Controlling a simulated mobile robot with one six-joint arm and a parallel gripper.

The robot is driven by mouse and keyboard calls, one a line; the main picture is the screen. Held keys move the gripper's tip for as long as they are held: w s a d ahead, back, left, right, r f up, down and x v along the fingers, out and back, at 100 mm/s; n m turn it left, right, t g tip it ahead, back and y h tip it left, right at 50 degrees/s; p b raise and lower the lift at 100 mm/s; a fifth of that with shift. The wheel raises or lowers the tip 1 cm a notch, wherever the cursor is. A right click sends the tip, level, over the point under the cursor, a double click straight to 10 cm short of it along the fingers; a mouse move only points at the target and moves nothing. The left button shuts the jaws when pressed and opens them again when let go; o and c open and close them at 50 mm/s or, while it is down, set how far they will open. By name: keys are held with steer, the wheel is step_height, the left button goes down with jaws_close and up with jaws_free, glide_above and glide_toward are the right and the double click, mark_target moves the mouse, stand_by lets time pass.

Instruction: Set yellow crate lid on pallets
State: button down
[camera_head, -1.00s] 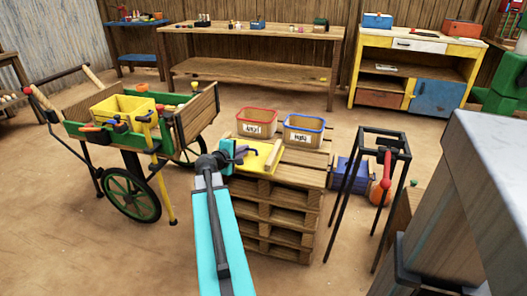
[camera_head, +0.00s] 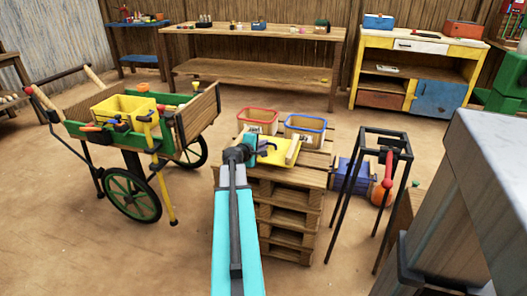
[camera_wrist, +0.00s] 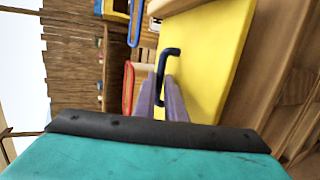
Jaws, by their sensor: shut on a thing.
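The yellow crate lid (camera_head: 280,157) is a flat board with a dark bent handle. A wooden strip (camera_head: 293,151) runs along its right side. My gripper (camera_head: 264,149) is shut on the handle, at the lid's left. The wrist view shows the purple fingers (camera_wrist: 163,98) at the dark handle (camera_wrist: 166,62) and the yellow lid face (camera_wrist: 215,60) beyond. The stacked wooden pallets (camera_head: 290,217) stand below the lid. I cannot tell whether the lid touches the top pallet. My arm hides the stack's left part.
A red-rimmed bin (camera_head: 258,120) and a blue-rimmed bin (camera_head: 305,130) stand close behind the lid on the pallets. A cart with a yellow crate (camera_head: 125,106) is at left. A black metal stand (camera_head: 384,133) is at right. The dirt floor between cart and benches is open.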

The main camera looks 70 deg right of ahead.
steer(key=shift+f+b, duration=0.55)
steer(key=shift+f, duration=1.15)
steer(key=shift+f, duration=0.1)
steer(key=c, duration=1.8)
jaws_free()
steer(key=shift+p+v, duration=0.75)
steer(key=shift+v, duration=5.3)
